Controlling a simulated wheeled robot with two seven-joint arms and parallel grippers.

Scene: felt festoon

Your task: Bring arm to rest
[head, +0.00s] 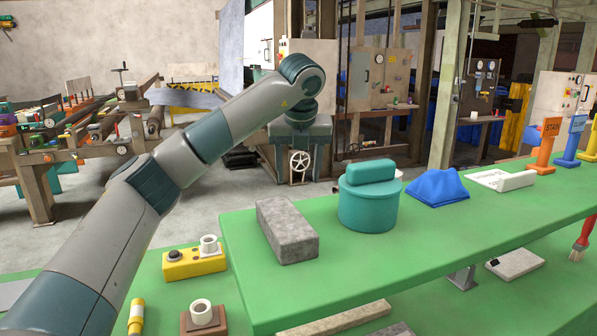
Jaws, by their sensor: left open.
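My left arm (211,136) reaches in from the lower left, raised above the floor and the left end of the green table. Its wrist bends down at the far end, and my left gripper (301,117) is small there, in front of a grey machine. The gripper is open, and I see nothing held in it. It is apart from the table and the things on it. Its fingertips are hard to make out against the machine. My right gripper is not in view.
A lower green surface bears a yellow block (194,264). Open floor lies behind the table.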

